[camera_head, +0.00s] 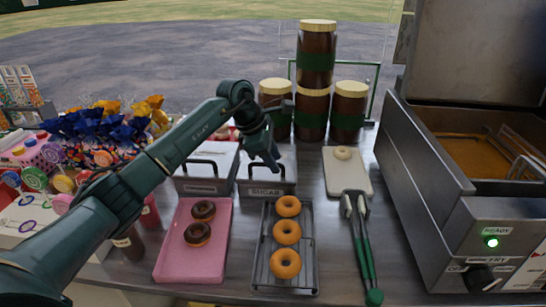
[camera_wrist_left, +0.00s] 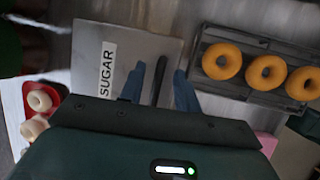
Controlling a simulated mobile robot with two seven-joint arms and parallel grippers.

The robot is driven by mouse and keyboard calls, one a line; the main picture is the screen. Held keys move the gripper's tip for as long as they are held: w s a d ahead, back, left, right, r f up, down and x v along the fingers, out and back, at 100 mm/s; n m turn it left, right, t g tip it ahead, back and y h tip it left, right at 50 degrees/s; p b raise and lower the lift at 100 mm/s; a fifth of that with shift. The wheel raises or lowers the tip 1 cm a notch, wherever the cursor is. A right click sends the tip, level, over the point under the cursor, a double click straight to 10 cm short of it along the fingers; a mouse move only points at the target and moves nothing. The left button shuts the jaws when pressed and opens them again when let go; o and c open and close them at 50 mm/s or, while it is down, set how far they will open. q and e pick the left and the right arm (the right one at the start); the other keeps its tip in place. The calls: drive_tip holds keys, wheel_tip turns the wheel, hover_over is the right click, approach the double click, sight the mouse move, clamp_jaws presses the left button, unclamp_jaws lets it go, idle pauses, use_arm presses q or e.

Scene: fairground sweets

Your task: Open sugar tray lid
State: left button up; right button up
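The sugar tray (camera_head: 265,191) is a grey metal box with a SUGAR label, standing behind the rack of doughnuts. Its flat lid (camera_wrist_left: 150,48) looks closed and carries a dark bar handle (camera_wrist_left: 158,82). My left gripper (camera_head: 264,160) reaches down over this lid from above and partly hides it. In the left wrist view my left gripper (camera_wrist_left: 160,70) has its two blue fingers apart, one on each side of the handle. Contact with the handle cannot be told. My right gripper is in neither view.
A second lidded metal tray (camera_head: 200,187) stands just left. In front are a pink tray (camera_head: 222,215) with chocolate doughnuts and a wire rack (camera_head: 262,250) with plain ones. Tall jars (camera_head: 317,45) stand close behind. A white board (camera_head: 340,170), tongs (camera_head: 367,262) and fryer (camera_head: 415,185) are right.

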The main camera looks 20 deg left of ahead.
use_arm(q)
clamp_jaws()
drive_tip(key=shift+r, duration=0.15)
idle(0.4)
